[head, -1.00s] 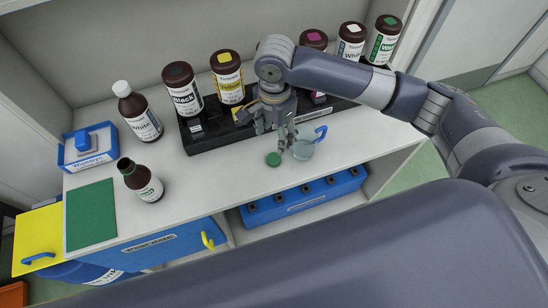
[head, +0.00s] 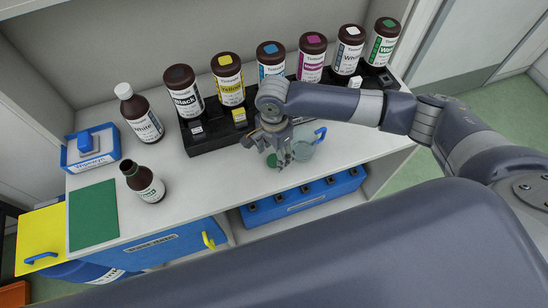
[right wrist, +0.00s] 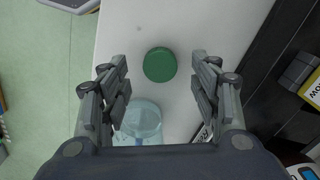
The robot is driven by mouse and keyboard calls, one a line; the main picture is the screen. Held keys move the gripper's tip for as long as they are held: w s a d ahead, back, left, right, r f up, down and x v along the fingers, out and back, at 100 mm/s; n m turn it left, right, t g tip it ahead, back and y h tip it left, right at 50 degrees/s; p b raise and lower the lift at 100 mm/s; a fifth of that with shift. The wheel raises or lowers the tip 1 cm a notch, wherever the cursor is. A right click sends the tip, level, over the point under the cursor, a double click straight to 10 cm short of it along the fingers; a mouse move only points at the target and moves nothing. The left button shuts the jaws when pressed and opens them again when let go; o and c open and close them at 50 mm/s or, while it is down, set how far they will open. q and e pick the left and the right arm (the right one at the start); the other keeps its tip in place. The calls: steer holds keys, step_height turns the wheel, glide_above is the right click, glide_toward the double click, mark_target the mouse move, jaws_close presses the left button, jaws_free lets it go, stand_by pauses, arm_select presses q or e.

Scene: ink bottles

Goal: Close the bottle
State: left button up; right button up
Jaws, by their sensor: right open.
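The open brown bottle (head: 148,187) with a green-and-white label stands upright on the left of the counter, its dark neck uncapped. A green cap (right wrist: 159,64) lies flat on the white counter. In the head view the cap (head: 272,161) is partly hidden by my right gripper (head: 278,151). In the right wrist view my right gripper (right wrist: 158,78) is open and empty, with the cap roughly centred between its fingertips and apart from both. My left gripper is not in view.
A clear beaker (head: 303,151) with a blue handle stands right beside the right gripper. A black rack (head: 215,143) with several brown ink bottles runs behind. A white-capped bottle (head: 139,113) and a green mat (head: 93,215) are at left. The counter between bottle and cap is clear.

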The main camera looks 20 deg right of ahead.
steer(key=shift+f, duration=1.25)
steer(key=shift+c, duration=0.4)
steer(key=c, duration=0.7)
steer(key=shift+r, duration=0.1)
steer(key=shift+r, duration=0.5)
step_height(320, 180, up, 2)
steer(key=shift+r+b, duration=0.2)
steer(key=shift+b, duration=0.3)
steer(key=s+a+b, duration=0.1)
steer(key=s+a, duration=0.2)
steer(key=s, duration=0.4)
steer(key=s+a+r, duration=0.1)
steer(key=s+a, duration=0.2)
steer(key=s, duration=0.4)
steer(key=shift+s+a+r+b, duration=0.25)
steer(key=shift+s+b, duration=0.1)
steer(key=shift+b, duration=0.05)
